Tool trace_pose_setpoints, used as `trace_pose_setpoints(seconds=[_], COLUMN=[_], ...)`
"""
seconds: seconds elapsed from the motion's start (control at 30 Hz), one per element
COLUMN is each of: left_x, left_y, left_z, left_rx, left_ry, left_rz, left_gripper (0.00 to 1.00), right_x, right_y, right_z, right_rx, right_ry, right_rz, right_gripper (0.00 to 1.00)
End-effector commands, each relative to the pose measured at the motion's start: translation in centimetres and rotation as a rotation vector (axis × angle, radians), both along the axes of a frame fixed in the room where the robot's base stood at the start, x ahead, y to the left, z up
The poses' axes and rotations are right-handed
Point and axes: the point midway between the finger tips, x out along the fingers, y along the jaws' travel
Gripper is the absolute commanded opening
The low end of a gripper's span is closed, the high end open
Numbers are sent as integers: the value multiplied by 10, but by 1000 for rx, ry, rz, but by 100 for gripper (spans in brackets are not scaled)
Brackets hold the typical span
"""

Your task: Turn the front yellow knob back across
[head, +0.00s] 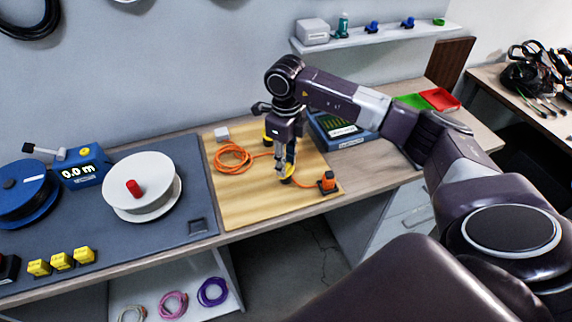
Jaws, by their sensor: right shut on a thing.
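The front yellow knob (287,180) is on the wooden board (236,196), partly hidden behind my right gripper. My right gripper (284,169) points down over it, with its fingers shut on the knob. A second yellow part (267,136) shows farther back on the board, partly hidden by the gripper. An orange cable (234,158) lies coiled on the board to the left, and an orange connector block (327,182) sits at the right front. My left gripper is not in view.
A white reel (150,200) with a red handle, a blue length counter (84,167) and several yellow blocks (61,261) are on the dark mat at left. A blue case (325,128) is behind the arm. Green and red trays (440,99) stand at right.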

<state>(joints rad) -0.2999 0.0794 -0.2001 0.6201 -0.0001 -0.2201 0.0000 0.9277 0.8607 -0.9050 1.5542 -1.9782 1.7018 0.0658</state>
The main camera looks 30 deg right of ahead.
Motion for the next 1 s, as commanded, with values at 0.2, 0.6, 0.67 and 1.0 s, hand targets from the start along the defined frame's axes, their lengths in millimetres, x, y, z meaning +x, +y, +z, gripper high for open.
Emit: trace_pose_setpoints(seconds=[0.2,0.6,0.67,1.0], left_x=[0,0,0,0], left_y=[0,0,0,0], left_z=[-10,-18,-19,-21], left_rx=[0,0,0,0], left_ry=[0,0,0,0], left_rz=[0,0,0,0], left_gripper=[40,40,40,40], right_x=[1,1,1,1], right_y=[-1,-1,-1,-1], right_z=[0,1,1,1], right_rx=[0,-1,-1,-1], right_ry=[-4,-3,-3,-4], right_rz=[-206,-536,-573,-697], right_gripper=[4,4,4,4])
